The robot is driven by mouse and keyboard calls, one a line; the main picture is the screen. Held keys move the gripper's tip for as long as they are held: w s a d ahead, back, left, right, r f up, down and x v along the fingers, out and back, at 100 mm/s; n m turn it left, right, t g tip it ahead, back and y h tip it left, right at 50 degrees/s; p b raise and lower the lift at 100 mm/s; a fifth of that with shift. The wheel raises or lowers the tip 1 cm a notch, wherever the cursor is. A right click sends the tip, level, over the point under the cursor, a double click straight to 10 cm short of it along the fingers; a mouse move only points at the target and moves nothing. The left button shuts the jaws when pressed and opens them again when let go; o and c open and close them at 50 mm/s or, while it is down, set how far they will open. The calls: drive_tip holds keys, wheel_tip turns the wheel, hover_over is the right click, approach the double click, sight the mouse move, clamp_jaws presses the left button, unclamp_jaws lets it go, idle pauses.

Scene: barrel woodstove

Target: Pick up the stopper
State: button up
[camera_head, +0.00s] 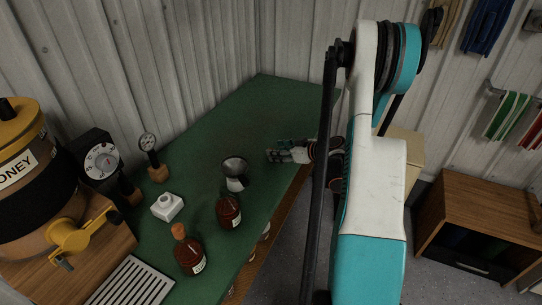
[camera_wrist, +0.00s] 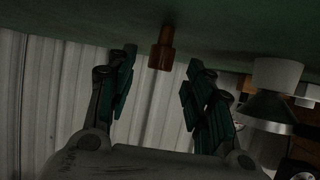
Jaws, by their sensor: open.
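A small brown stopper (camera_wrist: 162,50), a cylinder with one narrower end, meets the green tabletop in the wrist view, where the table is at the top. I cannot make it out separately in the head view. My gripper (camera_head: 275,149) is at the right part of the green table, pointing left. Its two fingers stand apart in the wrist view (camera_wrist: 157,85), with the stopper showing in the gap between them, beyond the tips. Nothing is held. A brown bottle (camera_head: 190,256) with a cork top stands at the table's near side.
A metal funnel (camera_head: 235,170) stands left of my gripper, and at right in the wrist view (camera_wrist: 272,95). The back of the green table (camera_head: 265,105) is clear.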

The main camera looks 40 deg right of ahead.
drive_tip(key=b+x, duration=0.1)
drive_tip(key=x, duration=0.3)
drive_tip(key=shift+s+f+b, duration=0.25)
drive_tip(key=shift+f+b, duration=0.1)
drive_tip(key=shift+f, duration=0.05)
drive_tip(key=shift+w+f, duration=0.15)
drive_tip(key=shift+w, duration=0.3)
drive_tip(key=shift+c, duration=0.2)
drive_tip(key=c, duration=0.8)
